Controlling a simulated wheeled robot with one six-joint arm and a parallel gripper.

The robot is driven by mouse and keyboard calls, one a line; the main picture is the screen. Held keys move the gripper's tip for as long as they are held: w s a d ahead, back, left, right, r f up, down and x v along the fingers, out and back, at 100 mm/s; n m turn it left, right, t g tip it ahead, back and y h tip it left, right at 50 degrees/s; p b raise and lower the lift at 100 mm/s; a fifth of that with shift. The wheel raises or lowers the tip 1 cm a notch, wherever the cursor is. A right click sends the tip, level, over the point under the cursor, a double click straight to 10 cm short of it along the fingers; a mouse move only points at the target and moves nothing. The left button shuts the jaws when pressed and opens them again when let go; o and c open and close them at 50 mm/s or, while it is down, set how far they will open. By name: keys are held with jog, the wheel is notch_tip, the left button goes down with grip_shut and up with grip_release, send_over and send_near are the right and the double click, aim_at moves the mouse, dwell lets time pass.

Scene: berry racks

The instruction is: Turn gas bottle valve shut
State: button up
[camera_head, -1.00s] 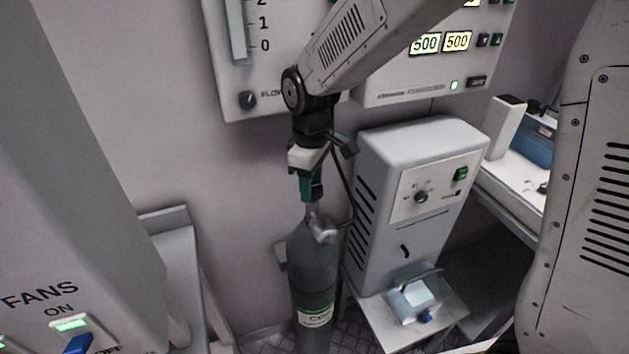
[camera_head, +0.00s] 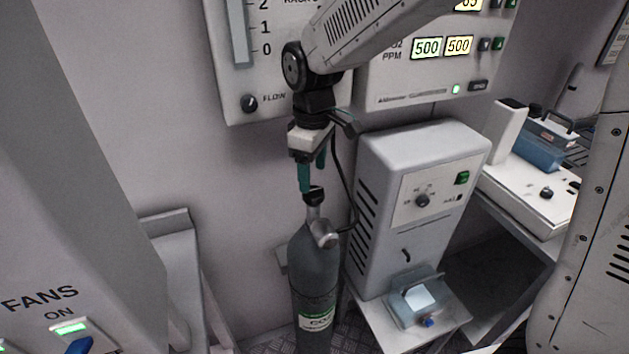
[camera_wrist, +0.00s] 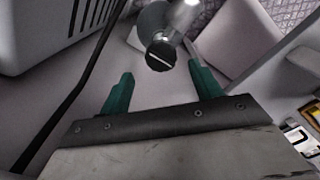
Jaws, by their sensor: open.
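The grey gas bottle (camera_head: 313,266) stands upright on the floor against the wall, with a green and white label low on its body. Its black valve knob (camera_head: 314,194) sits on top of a metal neck. My gripper (camera_head: 312,176) points down just above the knob, its two green fingers apart and nothing between them. In the wrist view the round knob (camera_wrist: 160,56) bears a white line running at a slant. It lies ahead of the open fingers (camera_wrist: 162,72), roughly centred between them and clear of both.
A white cabinet (camera_head: 418,180) stands close to the right of the bottle, with a dark hose between. A blue-grey box (camera_head: 415,297) sits on the low shelf before it. A panel with dials (camera_head: 248,103) hangs behind my arm. A FANS switch panel is at left.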

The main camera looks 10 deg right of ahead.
aim_at(313, 191)
jog(key=shift+r, duration=1.6)
jog(key=shift+s+d+f+m, duration=0.15)
jog(key=shift+s+m, duration=0.1)
jog(key=shift+m, duration=0.25)
jog(key=s+d+r+m, duration=0.2)
jog(key=s+d+m, duration=0.3)
jog(key=s+d, duration=0.3)
jog(key=s+d+r+m+t, duration=0.1)
jog(key=s+d+r+m, duration=0.2)
jog(key=s+d, duration=0.6)
jog(key=s+m, duration=0.2)
jog(key=s, duration=0.5)
jog(key=shift+s+d+m, duration=0.3)
jog(key=shift+s, duration=0.05)
jog(key=shift+r, duration=0.1)
